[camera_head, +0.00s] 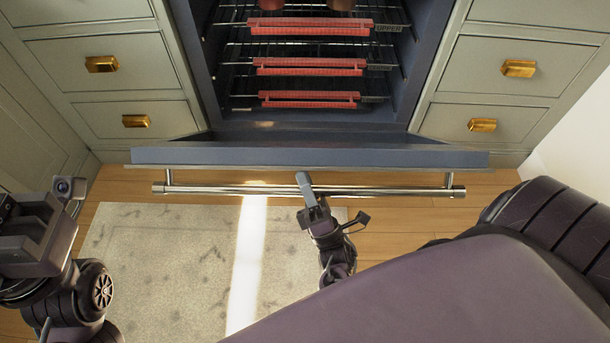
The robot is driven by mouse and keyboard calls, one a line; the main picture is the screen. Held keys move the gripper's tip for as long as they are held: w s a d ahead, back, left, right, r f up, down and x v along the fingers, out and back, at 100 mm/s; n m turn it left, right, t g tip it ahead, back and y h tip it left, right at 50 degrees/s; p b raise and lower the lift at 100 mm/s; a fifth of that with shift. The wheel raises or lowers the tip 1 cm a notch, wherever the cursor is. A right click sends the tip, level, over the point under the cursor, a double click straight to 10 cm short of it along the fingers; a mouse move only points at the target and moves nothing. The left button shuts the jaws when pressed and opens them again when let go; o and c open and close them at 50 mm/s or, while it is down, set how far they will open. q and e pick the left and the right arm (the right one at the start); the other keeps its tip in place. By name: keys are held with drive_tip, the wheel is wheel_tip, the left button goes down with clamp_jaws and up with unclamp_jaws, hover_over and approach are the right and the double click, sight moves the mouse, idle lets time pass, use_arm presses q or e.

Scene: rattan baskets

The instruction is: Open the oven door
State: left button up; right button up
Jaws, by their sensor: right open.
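The oven door (310,156) is tilted down and outward from the blue-grey oven, so the inside shows. Its long metal handle (230,189) runs along the door's front edge. My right gripper (306,188) is at the middle of the handle, and its grey finger overlaps the bar from above in the picture. The gripper is open; I cannot tell whether it touches the bar. My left gripper (32,240) is at the lower left, away from the door, and its fingers cannot be made out clearly.
Oven racks with red front guards (308,67) fill the oven. Drawer cabinets with brass pulls stand at the left (115,65) and right (510,70). A pale rug (160,255) lies on the wooden floor (390,215) before the oven. My own body covers the lower right.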

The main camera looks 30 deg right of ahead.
drive_tip(key=shift+r, duration=0.1)
drive_tip(key=b+v, duration=0.1)
drive_tip(key=v, duration=0.7)
drive_tip(key=shift+w, duration=0.1)
